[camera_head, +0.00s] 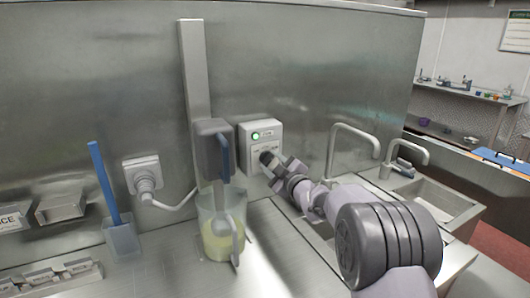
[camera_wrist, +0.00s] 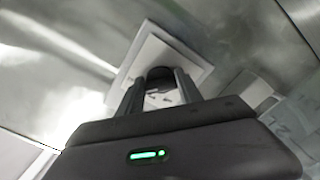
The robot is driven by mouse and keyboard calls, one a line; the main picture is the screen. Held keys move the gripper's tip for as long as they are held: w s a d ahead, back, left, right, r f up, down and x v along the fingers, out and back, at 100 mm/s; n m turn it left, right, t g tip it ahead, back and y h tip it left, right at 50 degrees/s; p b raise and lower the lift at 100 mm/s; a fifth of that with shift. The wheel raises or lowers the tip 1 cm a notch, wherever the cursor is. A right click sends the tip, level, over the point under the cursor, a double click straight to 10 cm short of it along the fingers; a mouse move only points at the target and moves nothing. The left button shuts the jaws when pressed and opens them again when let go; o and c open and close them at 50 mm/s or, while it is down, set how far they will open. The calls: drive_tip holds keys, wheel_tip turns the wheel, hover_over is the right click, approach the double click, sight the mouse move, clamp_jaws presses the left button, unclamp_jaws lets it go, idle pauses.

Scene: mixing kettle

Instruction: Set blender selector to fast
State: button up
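The blender selector is a dark round knob (camera_wrist: 160,74) on a white wall box (camera_head: 258,131) with a lit green lamp. My gripper (camera_head: 268,166) reaches in from the right in the head view and is at the knob on the lower part of the box. In the wrist view the two dark fingers (camera_wrist: 160,80) stand on either side of the knob, with little or no gap at the tips. The printed marks are too small to read, and the knob's setting cannot be told. The blender (camera_head: 213,148) stands left of the box.
A clear jug (camera_head: 219,226) with pale yellow liquid sits under the blender. A socket with a plug and cable (camera_head: 143,179) is further left, near a blue-handled tool (camera_head: 103,184). Taps (camera_head: 352,130) and a sink (camera_head: 440,203) are on the right, close to my arm.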

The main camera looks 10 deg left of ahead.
drive_tip(key=o, duration=0.5)
drive_tip(key=shift+c, duration=0.2)
drive_tip(key=shift+s, duration=0.1)
drive_tip(key=b+v, duration=0.3)
drive_tip(key=v, duration=0.4)
drive_tip(key=shift+r, duration=0.1)
